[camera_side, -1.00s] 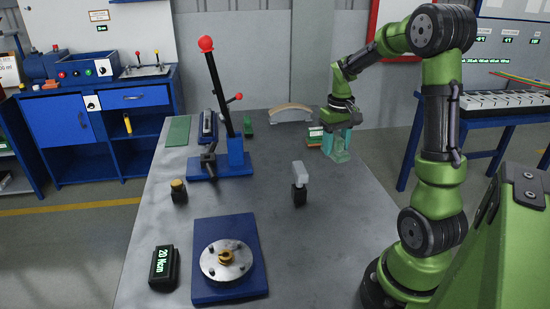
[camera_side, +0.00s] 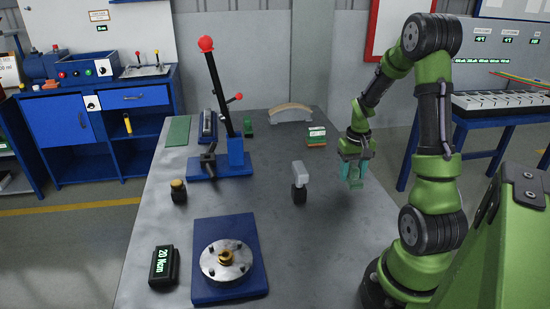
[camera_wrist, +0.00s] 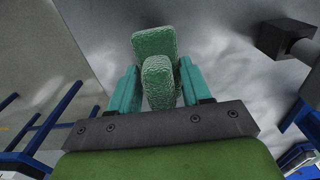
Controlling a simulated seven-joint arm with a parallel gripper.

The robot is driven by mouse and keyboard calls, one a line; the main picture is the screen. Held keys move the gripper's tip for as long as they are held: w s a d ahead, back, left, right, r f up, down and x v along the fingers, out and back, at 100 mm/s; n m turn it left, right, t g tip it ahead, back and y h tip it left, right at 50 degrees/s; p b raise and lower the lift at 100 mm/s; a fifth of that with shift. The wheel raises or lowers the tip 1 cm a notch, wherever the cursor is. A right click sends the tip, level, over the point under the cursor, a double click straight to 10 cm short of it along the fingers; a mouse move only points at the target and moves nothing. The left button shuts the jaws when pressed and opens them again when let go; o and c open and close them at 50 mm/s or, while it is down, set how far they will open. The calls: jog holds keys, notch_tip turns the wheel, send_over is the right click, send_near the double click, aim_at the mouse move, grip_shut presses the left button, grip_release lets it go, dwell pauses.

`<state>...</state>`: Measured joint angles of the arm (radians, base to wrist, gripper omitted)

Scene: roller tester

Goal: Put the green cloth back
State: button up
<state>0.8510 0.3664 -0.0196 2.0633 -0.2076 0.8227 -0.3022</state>
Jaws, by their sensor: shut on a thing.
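The green cloth (camera_wrist: 156,43) is a bunched, textured green piece gripped between my two teal fingers in the wrist view. One fold of it stands nearer the camera. My gripper (camera_side: 355,174) is shut on it, low over the right side of the grey table in the side view. There the cloth is mostly hidden by the fingers, and I cannot tell whether it touches the table.
A grey-topped tool with a black base (camera_side: 299,183) stands left of my gripper. A lever press on a blue base (camera_side: 236,158), a blue plate with a metal disc (camera_side: 205,290) and a flat green mat (camera_side: 178,131) are farther left. The table between gripper and front edge is clear.

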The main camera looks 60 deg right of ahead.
aim_at(351, 182)
jog(key=shift+f, duration=1.85)
jog(key=o, duration=0.9)
jog(key=shift+f, duration=0.1)
jog(key=shift+o, duration=0.2)
